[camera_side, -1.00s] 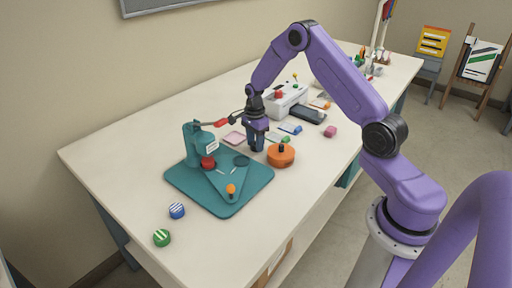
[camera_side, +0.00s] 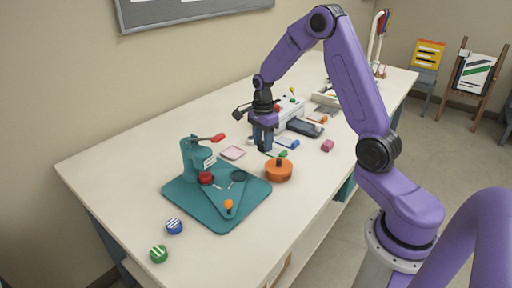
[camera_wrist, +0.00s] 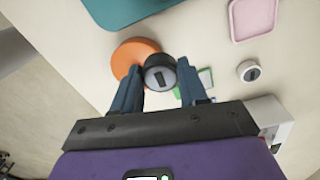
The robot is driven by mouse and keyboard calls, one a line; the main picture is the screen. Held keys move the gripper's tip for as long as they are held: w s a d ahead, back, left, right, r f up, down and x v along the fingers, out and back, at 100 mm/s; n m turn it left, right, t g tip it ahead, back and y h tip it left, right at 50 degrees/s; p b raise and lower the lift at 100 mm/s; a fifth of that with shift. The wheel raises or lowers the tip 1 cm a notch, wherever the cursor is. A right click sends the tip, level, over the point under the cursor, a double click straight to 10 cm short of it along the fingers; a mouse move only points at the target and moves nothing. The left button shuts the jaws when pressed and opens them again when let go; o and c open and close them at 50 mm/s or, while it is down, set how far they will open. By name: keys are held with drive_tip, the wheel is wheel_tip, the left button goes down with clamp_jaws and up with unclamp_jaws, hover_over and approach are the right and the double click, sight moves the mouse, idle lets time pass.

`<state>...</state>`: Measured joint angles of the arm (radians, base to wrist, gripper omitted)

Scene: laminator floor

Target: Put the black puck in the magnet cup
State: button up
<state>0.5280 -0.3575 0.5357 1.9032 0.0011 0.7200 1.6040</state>
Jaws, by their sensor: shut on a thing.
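My gripper (camera_wrist: 161,80) is shut on the black puck (camera_wrist: 160,72), a dark round piece with a paler rim, seen between the fingertips in the wrist view. In the side view my gripper (camera_side: 264,147) hangs above the table behind the orange round piece; the puck is hard to make out there.
A teal press (camera_side: 195,160) with a red handle stands on a teal base (camera_side: 190,196). The orange round piece (camera_side: 278,172) is close to my gripper. A pink tray (camera_side: 232,153) lies behind the press. A white machine (camera_side: 290,112) and a dark tray (camera_side: 305,128) are farther back.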

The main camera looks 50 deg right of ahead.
drive_tip(key=s+a+r+n, duration=0.5)
drive_tip(key=s+a+n, duration=0.2)
drive_tip(key=s+n, duration=0.3)
drive_tip(key=n, duration=0.9)
hover_over(240, 177)
wheel_tip(240, 177, down, 9)
drive_tip(key=shift+w+f, duration=0.1)
drive_tip(key=shift+f, duration=1.5)
drive_tip(key=shift+f, duration=0.35)
